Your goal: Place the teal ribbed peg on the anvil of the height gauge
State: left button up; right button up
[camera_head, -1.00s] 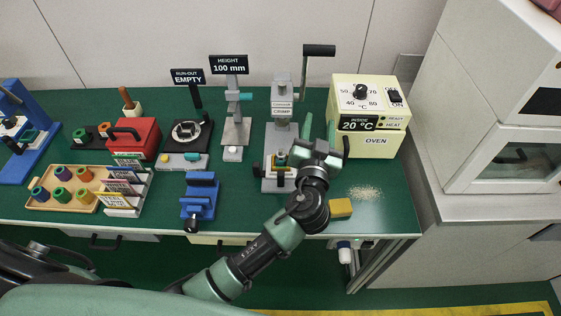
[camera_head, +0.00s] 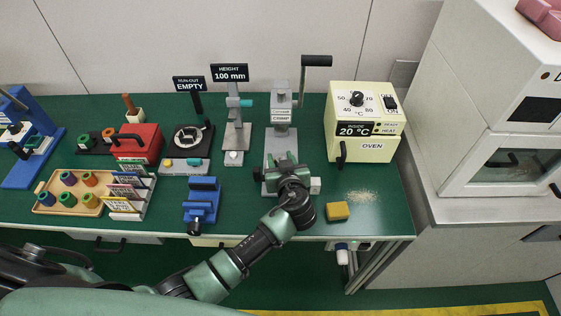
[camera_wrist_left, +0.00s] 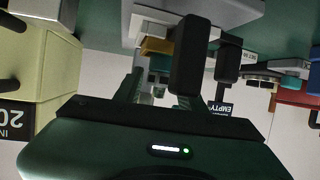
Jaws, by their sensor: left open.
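The height gauge (camera_head: 235,132) stands at the back of the bench under the "HEIGHT 100 mm" sign; no peg shows standing on its base. A teal part (camera_head: 247,104) sticks out to the right of its column. My left gripper (camera_head: 284,162) is in front of the crimp press (camera_head: 281,125) and hides its lower part. In the left wrist view the gripper (camera_wrist_left: 160,75) is open. A teal piece (camera_wrist_left: 160,62), likely the teal ribbed peg, shows beyond the fingers against a brass-coloured block (camera_wrist_left: 157,46). It is partly hidden, and its ribs cannot be made out. My right gripper is out of view.
The oven (camera_head: 362,125) stands right of the press, with a yellow block (camera_head: 337,211) in front. A blue fixture (camera_head: 201,200), red box (camera_head: 137,143) and wooden tray of ringed pegs (camera_head: 43,202) lie to the left. Bench between gauge and blue fixture is mostly clear.

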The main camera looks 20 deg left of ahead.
pick_arm(q)
jog(key=shift+w+f, duration=0.15)
jog(key=shift+w, duration=0.05)
grip_shut()
dwell(1.3)
